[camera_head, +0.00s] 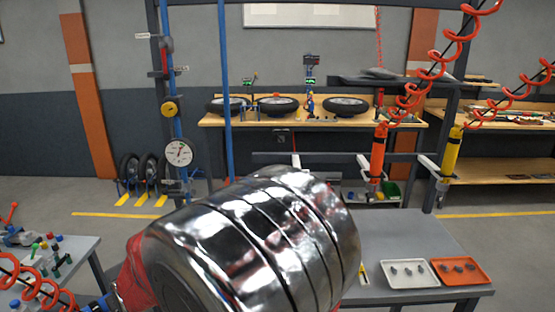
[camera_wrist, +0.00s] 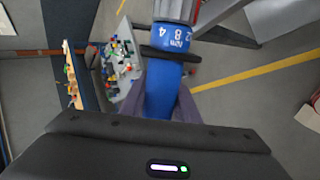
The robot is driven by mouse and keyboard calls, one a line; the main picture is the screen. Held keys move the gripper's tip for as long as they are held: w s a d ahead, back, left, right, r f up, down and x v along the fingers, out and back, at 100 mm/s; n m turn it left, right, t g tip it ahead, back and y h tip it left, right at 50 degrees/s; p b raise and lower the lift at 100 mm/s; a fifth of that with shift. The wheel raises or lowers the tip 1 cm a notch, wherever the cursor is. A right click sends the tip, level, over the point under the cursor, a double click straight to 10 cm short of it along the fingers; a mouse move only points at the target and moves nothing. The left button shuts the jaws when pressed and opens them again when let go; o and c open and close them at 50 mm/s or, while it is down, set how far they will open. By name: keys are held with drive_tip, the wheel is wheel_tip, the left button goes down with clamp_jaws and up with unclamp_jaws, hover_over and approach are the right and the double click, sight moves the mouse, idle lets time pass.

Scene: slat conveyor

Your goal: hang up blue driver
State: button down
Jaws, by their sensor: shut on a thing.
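The blue driver (camera_wrist: 172,38) shows close up in the wrist view, with white figures on its collar and a grey metal part above. My gripper (camera_wrist: 162,98) is shut around its blue body, a finger on each side. In the head view my arm covers the lower middle, and I cannot make out the gripper clearly. A rack stands ahead with a red-orange driver (camera_head: 378,152) and a yellow driver (camera_head: 451,152) hanging upright in pale brackets. A similar pale bracket (camera_head: 297,162) to their left looks empty; its lower part is near my arm's outline.
A grey table (camera_head: 385,240) below the rack bears a white tray (camera_head: 408,273) and an orange tray (camera_head: 461,271) with small dark parts. A side table (camera_head: 75,248) with small coloured items is at left. Red coiled hoses (camera_head: 430,70) hang at upper right. Blue posts (camera_head: 224,100) stand centre-left.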

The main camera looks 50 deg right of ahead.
drive_tip(key=shift+w+d, duration=0.2)
drive_tip(key=shift+d, duration=0.05)
drive_tip(key=shift+w+d, duration=0.1)
drive_tip(key=shift+d, duration=0.1)
